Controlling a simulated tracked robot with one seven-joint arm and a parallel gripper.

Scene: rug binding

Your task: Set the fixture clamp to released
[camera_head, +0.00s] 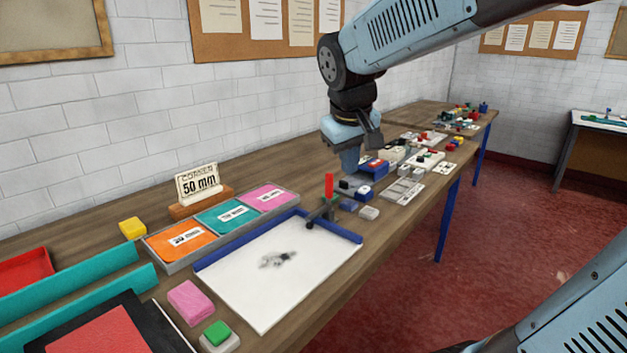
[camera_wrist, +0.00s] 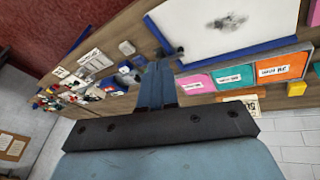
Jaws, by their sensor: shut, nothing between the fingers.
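The fixture clamp (camera_head: 322,208) is a dark toggle clamp with a red handle (camera_head: 329,185). It sits at the far corner of the white board (camera_head: 270,290), by the blue fence. The red handle stands upright in the head view. In the wrist view a dark part near the board's corner (camera_wrist: 178,50) seems to be the clamp; its red handle cannot be made out there. My gripper (camera_head: 349,170) points down, beyond and to the right of the clamp and above the bench, apart from the handle. Its fingers (camera_wrist: 159,68) are together and empty.
Blue and grey blocks (camera_head: 369,213) and several small devices crowd the bench right of the clamp.

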